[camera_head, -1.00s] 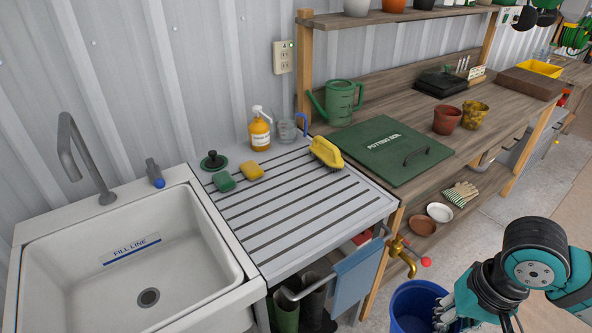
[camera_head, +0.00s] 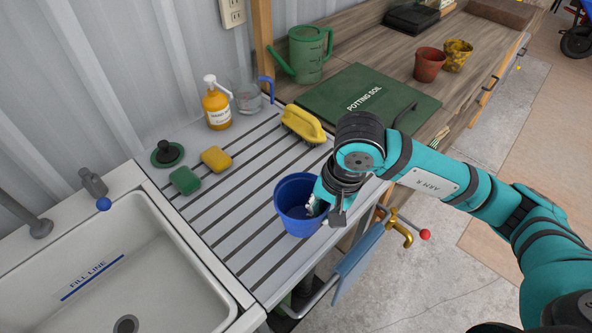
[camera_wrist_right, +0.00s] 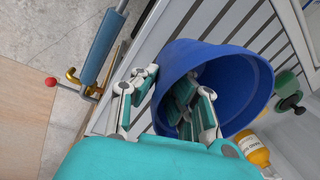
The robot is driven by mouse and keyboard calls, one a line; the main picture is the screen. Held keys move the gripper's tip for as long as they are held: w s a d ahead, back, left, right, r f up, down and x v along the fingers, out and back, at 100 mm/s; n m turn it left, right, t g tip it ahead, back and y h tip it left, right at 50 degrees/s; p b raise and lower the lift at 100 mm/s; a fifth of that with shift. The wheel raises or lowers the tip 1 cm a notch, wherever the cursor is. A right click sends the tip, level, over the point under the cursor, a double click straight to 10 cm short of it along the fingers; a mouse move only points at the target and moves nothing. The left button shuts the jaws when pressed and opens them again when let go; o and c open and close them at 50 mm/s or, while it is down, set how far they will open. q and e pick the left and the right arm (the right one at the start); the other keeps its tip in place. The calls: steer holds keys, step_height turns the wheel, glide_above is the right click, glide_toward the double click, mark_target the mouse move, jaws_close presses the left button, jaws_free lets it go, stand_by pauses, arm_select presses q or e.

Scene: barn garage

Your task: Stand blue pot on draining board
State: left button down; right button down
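The blue pot (camera_head: 291,222) is over the front right part of the slatted draining board (camera_head: 222,230), with its mouth up. I cannot tell whether its base touches the board. My right gripper (camera_head: 318,207) is shut on the pot's rim from the right. In the right wrist view the gripper (camera_wrist_right: 165,95) has one finger inside the blue pot (camera_wrist_right: 215,58) and one outside its wall. The inner fingertips are partly hidden in the head view. My left gripper is not in view.
On the board are a yellow brush (camera_head: 303,124), yellow sponge (camera_head: 216,159), green sponge (camera_head: 185,180), sink plunger (camera_head: 168,153), orange pump bottle (camera_head: 217,105) and clear jug (camera_head: 247,98). The white sink (camera_head: 150,265) is left.

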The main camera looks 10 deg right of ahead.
steer(key=w+f+p, duration=0.1)
steer(key=w, duration=0.3)
steer(key=w+d+f+p, duration=0.1)
steer(key=w+p, duration=0.1)
steer(key=w, duration=0.2)
steer(key=w+f+p, duration=0.2)
steer(key=w, duration=0.2)
steer(key=shift+d, duration=0.35)
steer(key=shift+f, duration=0.35)
steer(key=shift+f, duration=0.15)
steer(key=c, duration=1.5)
jaws_free()
